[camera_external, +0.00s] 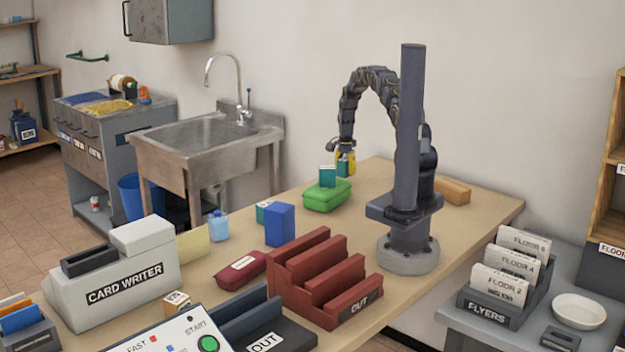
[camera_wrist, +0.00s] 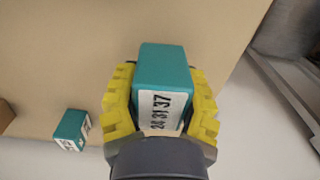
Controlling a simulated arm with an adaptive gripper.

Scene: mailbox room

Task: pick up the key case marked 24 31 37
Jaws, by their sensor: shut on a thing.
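My gripper (camera_wrist: 160,112) has its yellow fingers shut on a teal key case (camera_wrist: 163,68). The white label of this case reads 24 31 37 in the wrist view. I cannot tell whether the held case touches the green one. A second teal case (camera_wrist: 71,130) with a white label lies at the lower left of the wrist view; its marks are too small to read.
The green case (camera_external: 326,197) lies on the table (camera_external: 400,300). A blue box (camera_external: 280,225) and a teal box (camera_external: 262,212) stand left of it. A dark red case (camera_external: 240,270) and a red OUT rack (camera_external: 320,275) are nearer.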

